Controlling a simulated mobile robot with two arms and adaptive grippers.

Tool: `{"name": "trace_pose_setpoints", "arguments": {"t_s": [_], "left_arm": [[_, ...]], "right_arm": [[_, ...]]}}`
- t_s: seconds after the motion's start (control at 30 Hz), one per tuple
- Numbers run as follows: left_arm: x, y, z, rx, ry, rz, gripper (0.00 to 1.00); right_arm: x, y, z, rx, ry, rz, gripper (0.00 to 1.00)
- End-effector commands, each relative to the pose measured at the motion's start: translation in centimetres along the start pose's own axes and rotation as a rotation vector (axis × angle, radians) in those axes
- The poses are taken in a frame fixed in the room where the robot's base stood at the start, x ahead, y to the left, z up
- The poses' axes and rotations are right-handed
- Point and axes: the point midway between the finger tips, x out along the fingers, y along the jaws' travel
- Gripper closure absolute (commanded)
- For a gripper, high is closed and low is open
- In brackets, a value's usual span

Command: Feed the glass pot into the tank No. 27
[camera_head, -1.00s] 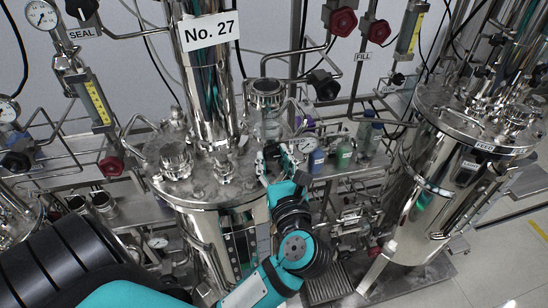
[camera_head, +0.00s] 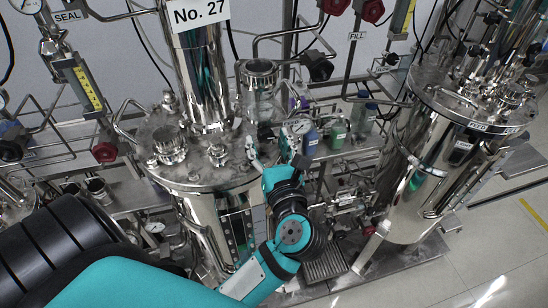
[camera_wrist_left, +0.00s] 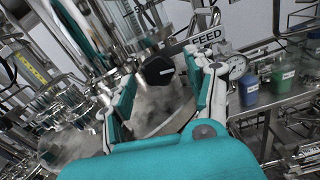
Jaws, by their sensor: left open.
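The steel tank labelled No. 27 (camera_head: 201,12) stands in the middle of the head view, with several ports on its lid (camera_head: 190,180). My left gripper (camera_head: 272,146) is at the right edge of this lid, open and empty. In the left wrist view its two fingers (camera_wrist_left: 165,88) stand wide apart. A black knob (camera_wrist_left: 159,70) shows between and beyond them, near a FEED label (camera_wrist_left: 205,35). My right gripper is not in view.
A blue container (camera_head: 310,142) and a green one (camera_head: 338,135) stand on the shelf right of the gripper. Pipes and red valve knobs (camera_head: 373,10) crowd the back. A second steel tank (camera_head: 430,165) stands at the right. Floor is clear at the lower right.

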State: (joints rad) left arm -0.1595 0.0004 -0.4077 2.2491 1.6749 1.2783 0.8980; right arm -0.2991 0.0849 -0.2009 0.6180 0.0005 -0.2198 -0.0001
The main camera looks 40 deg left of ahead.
Motion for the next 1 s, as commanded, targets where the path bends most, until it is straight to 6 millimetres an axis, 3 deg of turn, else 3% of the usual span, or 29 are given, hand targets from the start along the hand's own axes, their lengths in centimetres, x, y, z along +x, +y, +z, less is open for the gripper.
{"name": "trace_pose_setpoints", "arguments": {"t_s": [0.5, 0.7, 1.0], "left_arm": [[-9.8, 0.0, -0.1, 0.002, 0.004, -0.001, 0.44], [-11.2, 0.0, 0.0, -0.001, 0.002, 0.001, 0.44], [-11.3, 0.0, 0.0, 0.002, -0.001, 0.0, 0.44]], "right_arm": [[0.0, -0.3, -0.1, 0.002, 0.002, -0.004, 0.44], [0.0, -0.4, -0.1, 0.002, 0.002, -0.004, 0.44], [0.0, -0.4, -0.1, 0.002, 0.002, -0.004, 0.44]]}}
